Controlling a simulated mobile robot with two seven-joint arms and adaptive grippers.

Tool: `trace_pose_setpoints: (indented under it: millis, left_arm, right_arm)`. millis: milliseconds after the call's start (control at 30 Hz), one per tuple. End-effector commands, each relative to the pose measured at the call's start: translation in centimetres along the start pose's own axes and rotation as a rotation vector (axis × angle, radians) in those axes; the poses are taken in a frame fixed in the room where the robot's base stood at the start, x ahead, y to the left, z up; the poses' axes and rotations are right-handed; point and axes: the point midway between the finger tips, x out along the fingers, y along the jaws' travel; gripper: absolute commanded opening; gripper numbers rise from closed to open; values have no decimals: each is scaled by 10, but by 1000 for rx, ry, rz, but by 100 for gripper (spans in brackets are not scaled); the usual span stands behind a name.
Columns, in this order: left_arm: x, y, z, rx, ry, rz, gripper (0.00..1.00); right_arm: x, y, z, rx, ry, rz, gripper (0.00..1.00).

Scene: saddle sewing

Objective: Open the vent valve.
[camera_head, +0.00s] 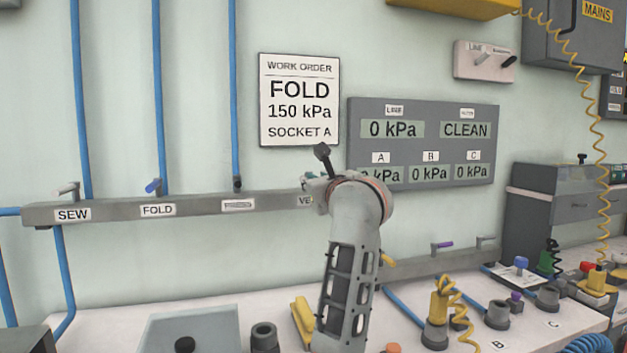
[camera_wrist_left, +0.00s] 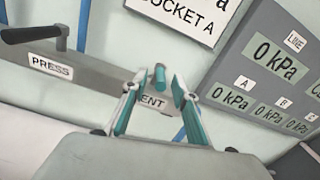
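The VENT label (camera_head: 305,201) is on the right end of the grey valve rail (camera_head: 110,210), partly covered by my left gripper in the head view. In the left wrist view the VENT label (camera_wrist_left: 152,104) is partly hidden by my fingers. My left gripper (camera_head: 314,180) is at the rail's right end. In the wrist view the left gripper (camera_wrist_left: 158,88) has its fingers apart, with a gap on both sides of the teal piece. My right gripper is not in view.
The PRESS valve's black lever (camera_wrist_left: 32,33) is left of VENT. A work order sign (camera_head: 299,100) reads FOLD, 150 kPa, SOCKET A. The gauge panel (camera_head: 425,112) shows LINE at 0 kPa. Yellow plugs and sockets stand on the white bench (camera_head: 110,312) below.

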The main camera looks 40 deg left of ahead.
Motion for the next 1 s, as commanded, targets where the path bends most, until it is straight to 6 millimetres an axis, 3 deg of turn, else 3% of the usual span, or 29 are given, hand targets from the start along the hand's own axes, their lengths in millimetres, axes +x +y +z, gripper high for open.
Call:
trace_pose_setpoints:
  millis: [200,433,633,1000]
  left_arm:
    - [-47,-1,-1,-3,3,-4,28]
    - [-83,0,-1,-2,3,-2,28]
    - [-94,0,-1,0,3,0,28]
    - [-95,0,-1,0,2,0,28]
  right_arm:
    - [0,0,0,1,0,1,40]
    - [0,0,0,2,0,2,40]
    - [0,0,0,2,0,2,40]
    - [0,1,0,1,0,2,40]
